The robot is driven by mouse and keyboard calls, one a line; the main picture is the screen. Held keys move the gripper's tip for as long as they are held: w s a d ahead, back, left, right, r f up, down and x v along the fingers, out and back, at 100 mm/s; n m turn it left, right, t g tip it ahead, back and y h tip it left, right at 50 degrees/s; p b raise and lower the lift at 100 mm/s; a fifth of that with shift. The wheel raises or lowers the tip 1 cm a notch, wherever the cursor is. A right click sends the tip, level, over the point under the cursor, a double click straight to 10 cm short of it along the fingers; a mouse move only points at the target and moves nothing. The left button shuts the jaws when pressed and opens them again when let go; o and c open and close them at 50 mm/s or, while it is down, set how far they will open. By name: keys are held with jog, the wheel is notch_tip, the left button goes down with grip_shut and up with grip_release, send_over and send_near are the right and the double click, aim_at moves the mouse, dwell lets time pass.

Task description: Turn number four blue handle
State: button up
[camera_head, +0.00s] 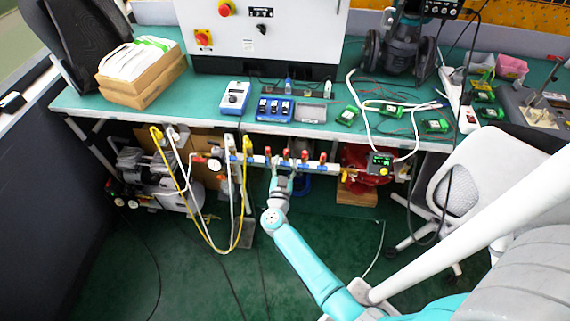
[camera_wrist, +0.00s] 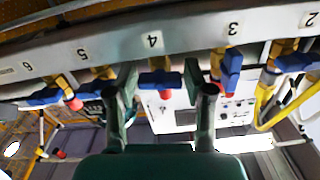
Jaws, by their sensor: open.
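The number four blue handle (camera_wrist: 160,79) sits below the printed 4 on the grey manifold bar (camera_wrist: 190,35) in the wrist view. It lies crosswise, roughly along the bar, with a red part below it. My gripper (camera_wrist: 160,85) is open, with one finger on each side of this handle. I cannot tell whether either finger touches it. In the head view my gripper (camera_head: 282,176) is at the valve bar (camera_head: 263,160) under the bench, and it hides part of the valves.
Blue handle three (camera_wrist: 230,70) is close beside my right finger, and handle five (camera_wrist: 96,86) is near the left finger. Handles two (camera_wrist: 297,63) and six (camera_wrist: 45,97) lie farther out. Yellow hoses (camera_head: 242,200) hang left of my arm. A white chair (camera_head: 480,180) stands right.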

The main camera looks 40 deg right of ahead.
jog(key=shift+a, duration=0.1)
jog(key=v, duration=1.2)
